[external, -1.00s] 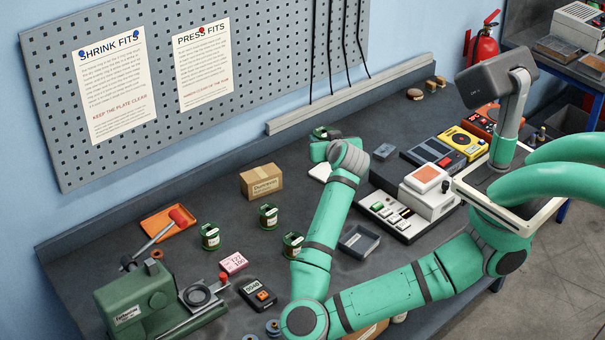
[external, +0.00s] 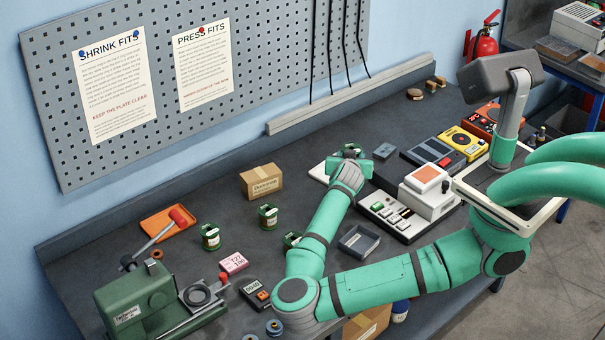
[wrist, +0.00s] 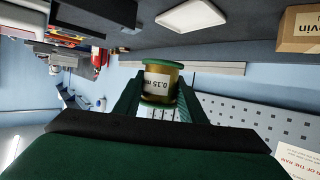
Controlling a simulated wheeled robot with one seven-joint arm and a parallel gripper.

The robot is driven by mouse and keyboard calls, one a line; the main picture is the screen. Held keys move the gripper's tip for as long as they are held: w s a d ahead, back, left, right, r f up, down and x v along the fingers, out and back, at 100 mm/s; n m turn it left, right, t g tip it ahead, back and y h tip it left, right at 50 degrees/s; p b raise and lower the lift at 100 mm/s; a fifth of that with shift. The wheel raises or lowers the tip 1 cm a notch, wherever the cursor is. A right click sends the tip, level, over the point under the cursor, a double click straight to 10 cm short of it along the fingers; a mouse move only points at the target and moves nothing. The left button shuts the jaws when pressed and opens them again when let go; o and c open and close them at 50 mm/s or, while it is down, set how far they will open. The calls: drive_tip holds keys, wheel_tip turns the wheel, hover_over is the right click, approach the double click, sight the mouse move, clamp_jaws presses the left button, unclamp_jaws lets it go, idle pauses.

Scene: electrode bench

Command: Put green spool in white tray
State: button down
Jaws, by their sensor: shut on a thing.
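My gripper (wrist: 160,95) is shut on the green spool (wrist: 162,80), which has green flanges, a gold winding and a white label reading "0.15 m". In the external view the spool (external: 352,148) is mostly hidden by my gripper (external: 346,160). The white tray (external: 318,171) lies flat on the bench, just left of my gripper in the external view and partly covered by it. The tray also shows in the wrist view (wrist: 192,15), beyond the spool and apart from it.
Similar dark green spools (external: 210,237) (external: 268,216) stand left on the bench; another (external: 290,240) is partly behind my arm. A cardboard box (external: 262,182) is left of the tray. A grey bin (external: 359,241) and a white-keyed device (external: 388,216) lie right.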

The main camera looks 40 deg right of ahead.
drive_tip(key=w+d+f, duration=0.1)
drive_tip(key=w+f, duration=0.2)
drive_tip(key=w, duration=0.1)
drive_tip(key=w+d+f, duration=0.1)
drive_tip(key=w+f, duration=0.2)
drive_tip(key=w, duration=0.1)
drive_tip(key=w+d+f, duration=0.1)
drive_tip(key=w+f, duration=0.2)
drive_tip(key=w, duration=0.2)
drive_tip(key=shift+d+f, duration=0.2)
drive_tip(key=shift+f, duration=0.05)
drive_tip(key=shift+w+f, duration=0.25)
drive_tip(key=shift+f, duration=1.55)
drive_tip(key=shift+f, duration=0.15)
drive_tip(key=c, duration=1.1)
unclamp_jaws()
